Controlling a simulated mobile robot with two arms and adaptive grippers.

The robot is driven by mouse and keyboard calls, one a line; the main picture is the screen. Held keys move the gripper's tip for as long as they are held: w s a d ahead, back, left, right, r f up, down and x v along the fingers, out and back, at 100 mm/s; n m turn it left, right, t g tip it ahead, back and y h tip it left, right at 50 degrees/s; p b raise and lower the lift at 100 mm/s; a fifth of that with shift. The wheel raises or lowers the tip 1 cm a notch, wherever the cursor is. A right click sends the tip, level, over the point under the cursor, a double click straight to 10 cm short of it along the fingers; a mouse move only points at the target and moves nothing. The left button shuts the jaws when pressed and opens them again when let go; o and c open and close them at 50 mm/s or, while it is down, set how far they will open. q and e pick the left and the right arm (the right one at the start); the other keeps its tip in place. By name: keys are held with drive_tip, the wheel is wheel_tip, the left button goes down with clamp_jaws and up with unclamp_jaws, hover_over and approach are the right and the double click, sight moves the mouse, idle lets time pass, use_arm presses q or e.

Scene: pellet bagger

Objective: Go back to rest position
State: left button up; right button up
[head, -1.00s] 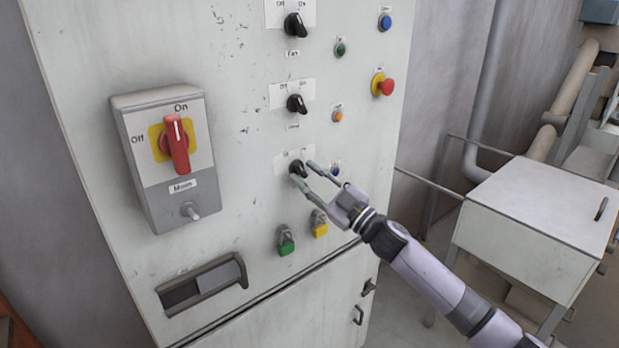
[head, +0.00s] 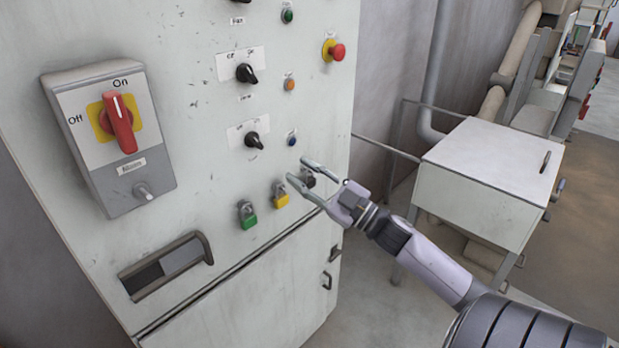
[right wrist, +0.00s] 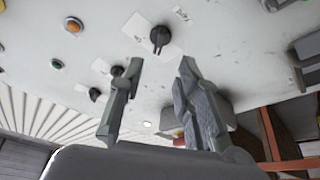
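My right gripper (head: 298,172) is open and empty in front of the control panel (head: 200,115), in the lower right part of its face. Its two fingers are apart, and the lowest black rotary switch (head: 252,140) stands free to the left of them. In the right wrist view the open fingers (right wrist: 158,75) show with a black rotary switch (right wrist: 160,37) beyond them and nothing between them. My left gripper is not in view.
A red main switch (head: 120,125) is on a box at the panel's left. Green (head: 247,215) and yellow (head: 281,195) lower controls sit close to my right gripper. A red emergency button (head: 335,50) is higher up. A white cabinet (head: 490,175) stands at right, with open floor before it.

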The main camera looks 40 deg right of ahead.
drive_tip(key=shift+s+d+f, duration=0.2)
drive_tip(key=shift+s, duration=0.4)
drive_tip(key=d+f+m+g+h, duration=0.2)
drive_tip(key=d+f+m+h, duration=0.1)
drive_tip(key=f, duration=0.7)
drive_tip(key=d+f+m+g+h, duration=0.1)
drive_tip(key=d+f+m+h, duration=0.2)
drive_tip(key=f, duration=0.7)
drive_tip(key=s+a+f+m+g+h, duration=0.1)
drive_tip(key=s+f+g, duration=0.25)
drive_tip(key=f, duration=0.85)
drive_tip(key=s+a+f+m+g+h, duration=0.15)
drive_tip(key=s+f, duration=0.35)
drive_tip(key=f, duration=0.8)
drive_tip(key=s+a+f+g+y, duration=0.1)
drive_tip(key=s+a+f+g, duration=0.2)
drive_tip(key=s+a+f, duration=0.35)
drive_tip(key=s+a+f+g, duration=0.35)
drive_tip(key=s+f, duration=0.45)
drive_tip(key=f, duration=0.3)
drive_tip(key=s+a+f+g, duration=0.2)
drive_tip(key=s+a+f, duration=0.2)
drive_tip(key=s, duration=0.5)
drive_tip(key=s+a+f+n+g+y+b, duration=0.1)
drive_tip(key=s+a+f+g, duration=0.2)
drive_tip(key=s+a, duration=0.4)
drive_tip(key=s+f, duration=0.1)
drive_tip(key=s, duration=0.1)
drive_tip(key=shift+s+a+f, duration=0.3)
drive_tip(key=shift+a, duration=0.05)
